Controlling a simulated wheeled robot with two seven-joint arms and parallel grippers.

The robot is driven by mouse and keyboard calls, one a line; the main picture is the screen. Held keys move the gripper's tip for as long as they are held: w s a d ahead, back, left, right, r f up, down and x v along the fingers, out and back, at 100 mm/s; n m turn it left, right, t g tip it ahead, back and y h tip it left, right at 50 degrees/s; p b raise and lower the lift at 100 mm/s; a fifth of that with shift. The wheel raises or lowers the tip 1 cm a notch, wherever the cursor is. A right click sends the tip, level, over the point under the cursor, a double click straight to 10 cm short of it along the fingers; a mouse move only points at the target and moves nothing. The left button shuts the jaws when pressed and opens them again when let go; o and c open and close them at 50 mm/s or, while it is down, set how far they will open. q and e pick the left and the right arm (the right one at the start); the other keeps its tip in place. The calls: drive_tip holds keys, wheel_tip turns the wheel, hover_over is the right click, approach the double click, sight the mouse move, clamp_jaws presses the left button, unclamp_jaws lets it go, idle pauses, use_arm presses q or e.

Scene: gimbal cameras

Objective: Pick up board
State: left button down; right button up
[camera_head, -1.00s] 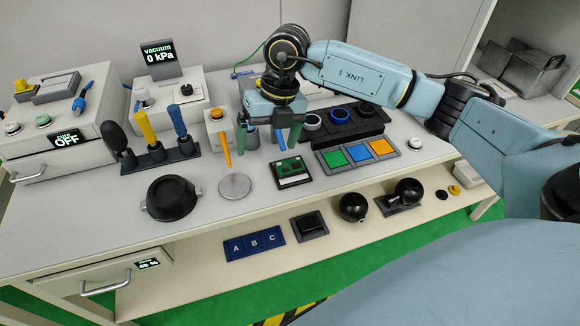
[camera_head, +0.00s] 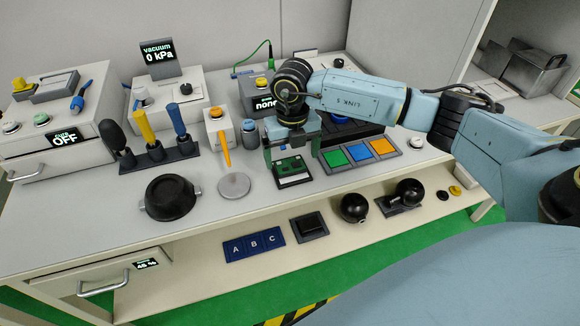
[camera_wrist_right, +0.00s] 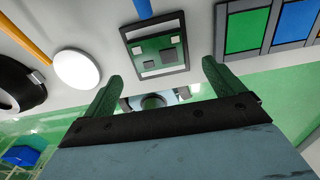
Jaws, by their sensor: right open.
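The board (camera_head: 291,166) is a small green circuit board with dark and pale parts, lying in a dark-and-white holder on the bench. It also shows in the right wrist view (camera_wrist_right: 157,49), ahead of the fingers and between their lines. My right gripper (camera_head: 292,152) is open and empty, above the board's far edge, with its green fingers spread to either side. In the right wrist view the open fingers (camera_wrist_right: 162,80) point towards the board and appear apart from it. My left gripper is not in view.
Right of the board is a tray (camera_head: 358,169) with green, blue and orange tiles. Left are a round metal disc (camera_head: 234,185), an orange stick (camera_head: 224,148) and a black lidded pot (camera_head: 171,197). A tool rack (camera_head: 160,157) stands further left. A lower shelf holds several items.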

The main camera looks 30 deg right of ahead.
sight(292, 168)
wheel_tip(292, 168, down, 4)
drive_tip(key=shift+r, duration=0.25)
drive_tip(key=c, duration=1.1)
